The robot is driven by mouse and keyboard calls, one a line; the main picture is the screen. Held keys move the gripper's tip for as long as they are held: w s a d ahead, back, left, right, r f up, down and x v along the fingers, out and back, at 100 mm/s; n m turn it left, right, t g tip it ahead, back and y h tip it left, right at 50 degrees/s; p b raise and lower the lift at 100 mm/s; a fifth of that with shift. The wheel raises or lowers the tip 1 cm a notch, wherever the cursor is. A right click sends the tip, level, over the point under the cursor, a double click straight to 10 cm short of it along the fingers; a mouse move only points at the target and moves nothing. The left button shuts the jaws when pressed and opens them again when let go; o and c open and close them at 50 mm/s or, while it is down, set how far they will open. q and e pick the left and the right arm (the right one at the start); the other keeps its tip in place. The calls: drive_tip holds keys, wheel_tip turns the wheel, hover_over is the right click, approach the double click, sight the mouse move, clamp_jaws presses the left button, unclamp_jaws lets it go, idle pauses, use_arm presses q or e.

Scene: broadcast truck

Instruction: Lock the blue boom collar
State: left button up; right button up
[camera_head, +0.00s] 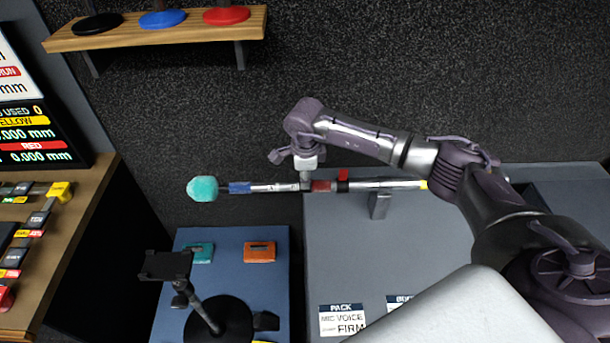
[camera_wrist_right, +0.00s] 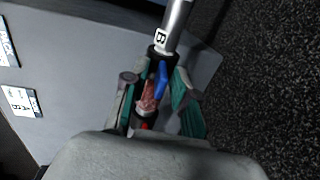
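The boom pole lies across the middle of the head view, with a teal foam tip (camera_head: 202,188), a blue band (camera_head: 240,187), a red section (camera_head: 322,186) and a red lever (camera_head: 343,175). My right gripper (camera_head: 304,172) is over the pole just left of the red section, hiding part of it. In the right wrist view, a blue lever (camera_wrist_right: 161,80) sits at a black collar (camera_wrist_right: 158,53) next to the silver tube (camera_wrist_right: 176,22) marked B. The right gripper's teal-sided fingers (camera_wrist_right: 156,98) stand apart on either side of the lever and pole. Contact cannot be told. My left gripper is out of view.
A wooden shelf (camera_head: 150,40) holds black, blue and red discs above. A bracket (camera_head: 379,205) supports the pole over the grey counter (camera_head: 345,260). Teal (camera_head: 200,252) and orange (camera_head: 260,252) blocks lie on a blue surface near a black stand (camera_head: 218,320). A screen (camera_head: 30,125) stands left.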

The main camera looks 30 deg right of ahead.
clamp_jaws()
drive_tip(key=shift+w+f+b, duration=0.1)
drive_tip(key=shift+f+b, duration=0.05)
drive_tip(key=shift+b, duration=0.25)
drive_tip(key=shift+w+d+f+g+y+b, duration=0.2)
drive_tip(key=shift+g+y+b, duration=0.3)
drive_tip(key=shift+b, duration=0.6)
drive_tip(key=shift+r, duration=0.25)
drive_tip(key=shift+r+g, duration=0.15)
drive_tip(key=shift+g, duration=0.15)
drive_tip(key=shift+o, duration=1.3)
unclamp_jaws()
wheel_tip(320, 180, up, 12)
drive_tip(key=shift+w, duration=0.15)
